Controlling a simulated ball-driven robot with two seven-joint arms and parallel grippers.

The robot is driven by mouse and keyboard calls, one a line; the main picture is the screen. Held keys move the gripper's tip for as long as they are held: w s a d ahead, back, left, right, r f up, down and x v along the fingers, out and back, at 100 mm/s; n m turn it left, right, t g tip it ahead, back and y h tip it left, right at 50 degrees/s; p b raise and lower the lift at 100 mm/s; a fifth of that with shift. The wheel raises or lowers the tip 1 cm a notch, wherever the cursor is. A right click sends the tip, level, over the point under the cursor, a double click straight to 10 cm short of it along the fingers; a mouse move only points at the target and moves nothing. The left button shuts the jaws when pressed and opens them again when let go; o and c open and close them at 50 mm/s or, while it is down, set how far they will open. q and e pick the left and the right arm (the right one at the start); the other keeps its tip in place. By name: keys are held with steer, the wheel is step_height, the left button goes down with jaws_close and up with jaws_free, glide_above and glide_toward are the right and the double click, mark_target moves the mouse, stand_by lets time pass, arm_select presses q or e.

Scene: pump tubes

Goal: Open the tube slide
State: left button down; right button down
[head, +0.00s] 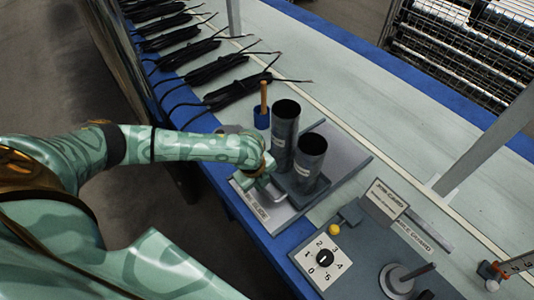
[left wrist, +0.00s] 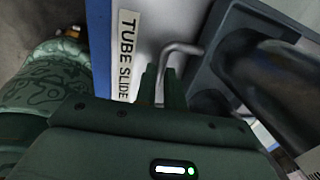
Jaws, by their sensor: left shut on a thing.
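The tube slide is a grey plate (head: 290,217) with a carriage bearing two dark upright tubes, a taller one (head: 284,135) and a shorter one (head: 309,160). A white label reading TUBE SLIDE (left wrist: 126,55) lies along its front edge. A bent metal handle (left wrist: 180,47) sticks out from the carriage side. My left gripper (head: 266,177) is at this handle, and its fingers (left wrist: 163,85) are shut on it. The tubes show blurred and partly cut off in the left wrist view. My right gripper is out of view.
Black cable bundles (head: 215,70) lie along the bench at upper left. A control box with a numbered dial (head: 324,258) and a yellow knob (head: 334,230) is to the right of the slide.

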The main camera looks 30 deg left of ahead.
arm_select(q)
steer(key=shift+s+a, duration=0.15)
steer(key=shift+s, duration=0.45)
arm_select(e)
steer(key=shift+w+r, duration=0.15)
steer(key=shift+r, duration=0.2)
arm_select(q)
steer(key=shift+f, duration=0.1)
steer(key=c, duration=1.5)
jaws_free()
steer(key=shift+w+r+p, duration=0.1)
steer(key=shift+r+p, duration=0.1)
steer(key=shift+p, duration=0.1)
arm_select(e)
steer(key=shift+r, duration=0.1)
